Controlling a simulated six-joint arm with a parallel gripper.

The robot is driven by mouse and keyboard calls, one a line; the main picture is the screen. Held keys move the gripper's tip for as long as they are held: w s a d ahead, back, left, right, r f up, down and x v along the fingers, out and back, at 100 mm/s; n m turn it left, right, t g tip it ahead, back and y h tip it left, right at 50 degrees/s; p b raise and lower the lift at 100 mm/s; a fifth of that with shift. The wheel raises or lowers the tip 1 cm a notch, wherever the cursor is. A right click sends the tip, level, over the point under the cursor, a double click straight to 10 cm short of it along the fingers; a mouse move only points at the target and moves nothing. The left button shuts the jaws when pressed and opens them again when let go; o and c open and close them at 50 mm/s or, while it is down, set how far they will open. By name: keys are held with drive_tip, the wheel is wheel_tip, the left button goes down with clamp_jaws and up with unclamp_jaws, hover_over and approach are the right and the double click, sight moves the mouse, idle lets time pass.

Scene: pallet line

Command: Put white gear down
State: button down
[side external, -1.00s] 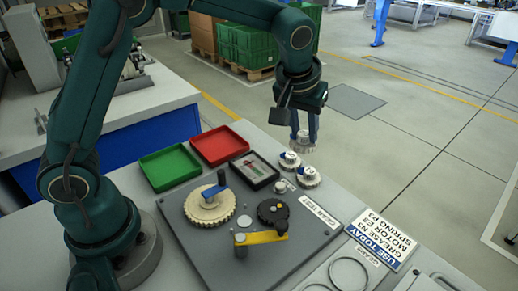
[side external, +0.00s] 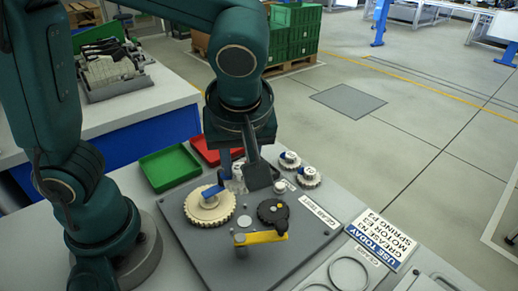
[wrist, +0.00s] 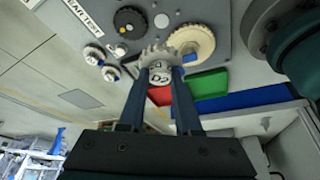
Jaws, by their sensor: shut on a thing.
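My gripper (side external: 238,168) is shut on a white gear (wrist: 158,53), held between the two fingertips in the wrist view. In the side view the gear (side external: 236,185) is partly hidden by my gripper. It is over the far part of the grey test plate (side external: 190,245), behind the cream gear and the dark gear. I cannot tell whether it touches anything below. The large cream gear (side external: 207,210), with a blue piece on top, sits on the plate. The dark gear (side external: 268,213) sits to its right. Two more white gears (side external: 290,160) (side external: 308,178) stand at the plate's right.
A green tray (side external: 168,168) and a red tray (side external: 204,152) lie behind the plate; my arm partly covers the red one. A yellow bar (side external: 264,237) lies at the front of the dark gear. A printed card (side external: 380,240) lies at right.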

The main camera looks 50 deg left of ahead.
drive_tip(key=f, duration=0.9)
drive_tip(key=shift+d+f, duration=0.2)
drive_tip(key=shift+f, duration=0.2)
drive_tip(key=shift+f, duration=0.15)
drive_tip(key=c, duration=0.6)
unclamp_jaws()
